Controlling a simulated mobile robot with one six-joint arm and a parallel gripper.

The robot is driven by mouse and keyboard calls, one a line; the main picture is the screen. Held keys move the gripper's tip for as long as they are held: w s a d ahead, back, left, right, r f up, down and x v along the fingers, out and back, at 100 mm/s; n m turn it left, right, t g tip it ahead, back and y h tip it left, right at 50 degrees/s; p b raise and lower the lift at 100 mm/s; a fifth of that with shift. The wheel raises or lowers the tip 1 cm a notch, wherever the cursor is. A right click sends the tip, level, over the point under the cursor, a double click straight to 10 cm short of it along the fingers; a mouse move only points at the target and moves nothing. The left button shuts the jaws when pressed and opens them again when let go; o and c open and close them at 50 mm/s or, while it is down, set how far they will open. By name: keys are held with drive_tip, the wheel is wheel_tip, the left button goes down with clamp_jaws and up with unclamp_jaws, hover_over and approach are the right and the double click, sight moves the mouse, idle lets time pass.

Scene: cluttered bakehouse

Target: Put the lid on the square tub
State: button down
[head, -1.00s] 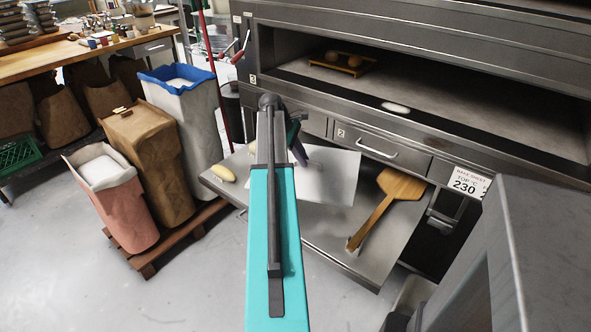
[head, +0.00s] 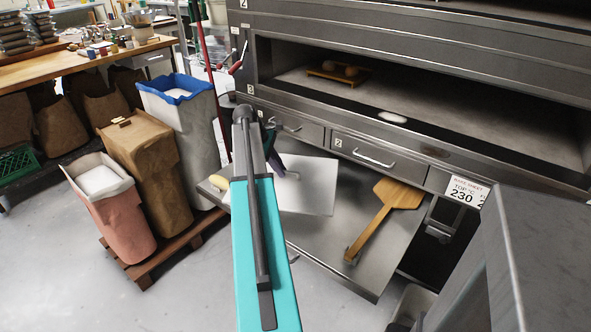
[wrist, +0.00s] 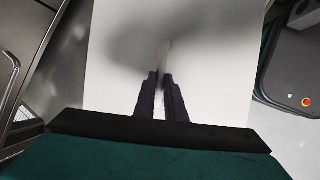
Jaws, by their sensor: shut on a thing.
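The lid (head: 312,195) is a flat, pale square sheet with a thin raised grip in its middle. It fills much of the wrist view (wrist: 215,85). My gripper (wrist: 162,77) is shut on the thin grip of the lid. In the head view the dark fingers (head: 283,171) show just right of my arm, with the lid level around them over the metal shelf. I cannot tell the height of the lid above the shelf. I cannot make out the square tub in either view.
The metal shelf (head: 325,247) in front of the oven holds a wooden peel (head: 378,217) at right and a pale loaf (head: 218,182) at left. Oven drawers (head: 375,153) stand behind. Flour sacks (head: 152,175) crowd the left. Open floor lies at lower left.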

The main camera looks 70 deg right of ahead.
drive_tip(key=w+a+r+n+t+h, duration=0.15)
drive_tip(key=w+a+n, duration=0.35)
drive_tip(key=w+a, duration=2.05)
drive_tip(key=w+a+r+n+t, duration=0.1)
drive_tip(key=w+a+n, duration=0.1)
drive_tip(key=a, duration=1.5)
drive_tip(key=w+a+r+n+t, duration=0.1)
drive_tip(key=w+a+n, duration=0.1)
drive_tip(key=a, duration=1.5)
drive_tip(key=shift+w+r, duration=0.2)
drive_tip(key=shift+w, duration=0.65)
drive_tip(key=shift+h, duration=0.25)
